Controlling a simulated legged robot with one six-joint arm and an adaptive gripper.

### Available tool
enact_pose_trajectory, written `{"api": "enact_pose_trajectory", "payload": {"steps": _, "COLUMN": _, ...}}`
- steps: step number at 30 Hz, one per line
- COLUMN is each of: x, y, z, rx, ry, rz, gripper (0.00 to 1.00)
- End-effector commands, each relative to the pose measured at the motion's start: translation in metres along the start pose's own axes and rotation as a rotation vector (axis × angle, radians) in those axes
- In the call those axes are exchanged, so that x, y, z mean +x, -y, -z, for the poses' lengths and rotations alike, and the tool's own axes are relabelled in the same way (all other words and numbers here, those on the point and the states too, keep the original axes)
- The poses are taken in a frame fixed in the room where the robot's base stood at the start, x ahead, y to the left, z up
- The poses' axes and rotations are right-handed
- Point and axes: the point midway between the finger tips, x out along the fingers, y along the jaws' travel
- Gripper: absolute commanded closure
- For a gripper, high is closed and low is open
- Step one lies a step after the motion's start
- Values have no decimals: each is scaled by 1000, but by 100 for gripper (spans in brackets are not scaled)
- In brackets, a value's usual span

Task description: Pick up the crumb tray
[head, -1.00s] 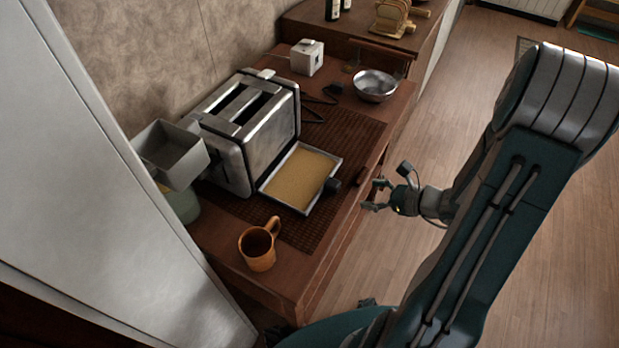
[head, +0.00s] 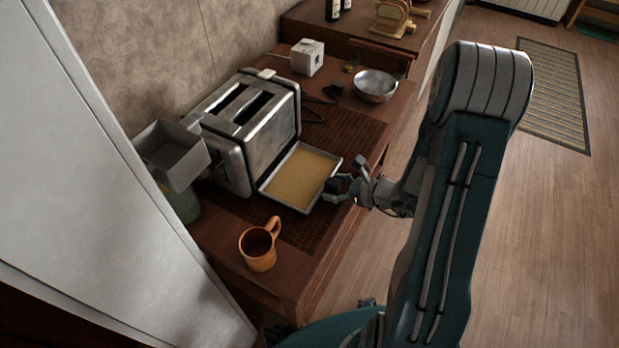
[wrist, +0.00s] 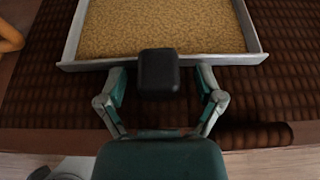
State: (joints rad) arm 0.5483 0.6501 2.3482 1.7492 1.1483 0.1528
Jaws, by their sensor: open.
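The crumb tray (head: 300,175) is a shallow grey metal tray full of tan crumbs. It sticks out from the base of the silver toaster (head: 247,125) over a brown woven mat. In the wrist view the tray (wrist: 160,28) shows its front wall and a black handle (wrist: 158,73) in the middle. My gripper (head: 331,189) is at the tray's front edge in the head view. In the wrist view my gripper (wrist: 160,80) is open, one finger on each side of the handle, with gaps between fingers and handle. In the head view the gripper hides the handle.
An orange mug (head: 258,247) stands left of the tray's front, near the table edge. A metal bowl (head: 376,86) and a white box (head: 307,57) stand farther back. A grey bin (head: 172,155) is left of the toaster.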

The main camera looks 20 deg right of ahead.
Motion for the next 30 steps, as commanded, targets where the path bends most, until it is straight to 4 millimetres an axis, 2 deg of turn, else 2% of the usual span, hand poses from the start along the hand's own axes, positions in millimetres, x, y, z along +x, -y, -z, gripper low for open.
{"api": "enact_pose_trajectory", "payload": {"steps": 2, "x": 0, "y": 0, "z": 0, "rx": 0, "ry": 0, "rz": 0, "gripper": 14}}
{"api": "enact_pose_trajectory", "payload": {"steps": 3, "x": 0, "y": 0, "z": 0, "rx": 0, "ry": 0, "rz": 0, "gripper": 32}}
{"api": "enact_pose_trajectory", "payload": {"steps": 5, "x": 0, "y": 0, "z": 0, "rx": 0, "ry": 0, "rz": 0, "gripper": 59}}
{"api": "enact_pose_trajectory", "payload": {"steps": 6, "x": 0, "y": 0, "z": 0, "rx": 0, "ry": 0, "rz": 0, "gripper": 77}}
{"api": "enact_pose_trajectory", "payload": {"steps": 8, "x": 0, "y": 0, "z": 0, "rx": 0, "ry": 0, "rz": 0, "gripper": 100}}
{"api": "enact_pose_trajectory", "payload": {"steps": 20, "x": -1, "y": 0, "z": -1, "rx": 0, "ry": -1, "rz": 0, "gripper": 100}}
{"api": "enact_pose_trajectory", "payload": {"steps": 30, "x": -7, "y": 1, "z": -16, "rx": -3, "ry": 1, "rz": -2, "gripper": 100}}
